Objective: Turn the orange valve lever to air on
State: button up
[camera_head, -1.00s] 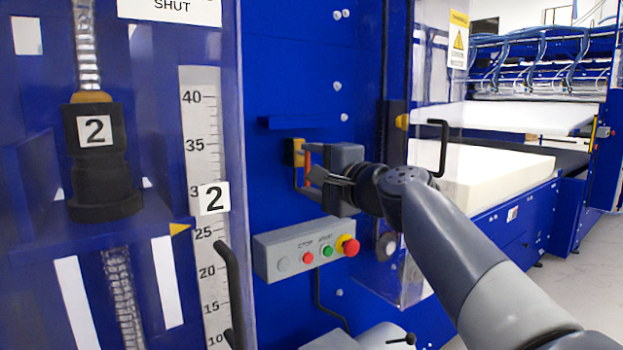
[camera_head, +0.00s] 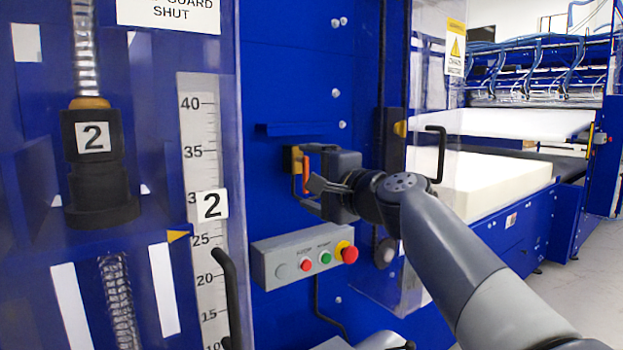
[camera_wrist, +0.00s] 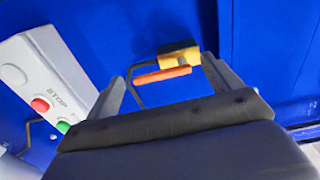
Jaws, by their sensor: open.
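The orange valve lever (camera_head: 306,173) sits on a yellow valve body (camera_head: 296,159) fixed to the blue machine panel. In the wrist view the orange lever (camera_wrist: 162,75) lies across the picture in front of the yellow body (camera_wrist: 178,54), with a dark bent pipe beside it. My gripper (camera_head: 304,190) is at the lever, reaching in from the right. In the wrist view my gripper (camera_wrist: 165,78) is open, with one finger on each side of the lever. I cannot tell whether either finger touches it.
A grey button box (camera_head: 303,255) with red, green and yellow-red buttons is just below; it also shows in the wrist view (camera_wrist: 42,75). A clear guard panel with a black handle (camera_head: 440,150) stands to the right. A numbered scale (camera_head: 200,130) is at left.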

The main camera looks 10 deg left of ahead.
jog(key=b+v, duration=0.1)
jog(key=v, duration=0.9)
jog(key=shift+s+d, duration=0.25)
jog(key=shift+s, duration=0.05)
jog(key=p+x, duration=0.1)
jog(key=x, duration=1)
jog(key=shift+d+r, duration=0.1)
jog(key=shift+s+d, duration=0.1)
